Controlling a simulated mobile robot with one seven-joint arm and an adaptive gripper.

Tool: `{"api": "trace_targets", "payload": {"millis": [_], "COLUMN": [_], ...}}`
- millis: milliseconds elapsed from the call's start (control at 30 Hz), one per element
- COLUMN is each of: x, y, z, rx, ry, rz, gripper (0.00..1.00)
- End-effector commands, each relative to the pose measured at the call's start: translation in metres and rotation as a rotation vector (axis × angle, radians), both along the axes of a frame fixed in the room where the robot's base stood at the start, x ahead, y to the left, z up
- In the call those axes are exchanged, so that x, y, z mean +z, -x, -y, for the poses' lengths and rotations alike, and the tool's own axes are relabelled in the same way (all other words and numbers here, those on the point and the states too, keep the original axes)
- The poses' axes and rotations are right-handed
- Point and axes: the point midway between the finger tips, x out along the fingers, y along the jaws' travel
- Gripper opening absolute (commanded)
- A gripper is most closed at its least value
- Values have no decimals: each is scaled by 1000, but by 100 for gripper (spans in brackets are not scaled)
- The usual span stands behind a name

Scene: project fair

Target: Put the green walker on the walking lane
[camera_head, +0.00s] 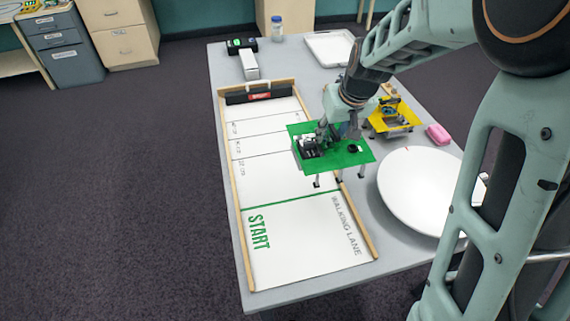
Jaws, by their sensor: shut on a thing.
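The green walker (352,159) is a flat green plate with small parts on top and short legs below. My gripper (326,132) is over the plate and shut on the walker; the fingertips are partly hidden by the walker's parts. The walker is over the right side rail of the walking lane (285,188), beyond the green start line. Its legs seem to hang clear of the surface, though the exact height is hard to tell. The lane is a white board with wooden side rails, marked START at its near end.
A yellow walker (402,127) stands right of the lane, near a pink block (438,134). A large white round disc (415,195) lies at the right. A white box (249,65), a blue-capped jar (277,29) and a white tray (330,47) are at the back. The lane's near end is clear.

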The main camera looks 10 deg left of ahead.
Motion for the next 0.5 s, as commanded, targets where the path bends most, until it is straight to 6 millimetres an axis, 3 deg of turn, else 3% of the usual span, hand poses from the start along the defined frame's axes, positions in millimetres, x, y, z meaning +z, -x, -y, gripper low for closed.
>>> {"api": "trace_targets", "payload": {"millis": [33,300,500], "x": [-3,-26,-62], "y": [4,19,28], "z": [-13,-61,-87], "rx": [8,6,3], "ry": [0,1,1], "rz": [-1,1,0], "gripper": [5,5,5]}}
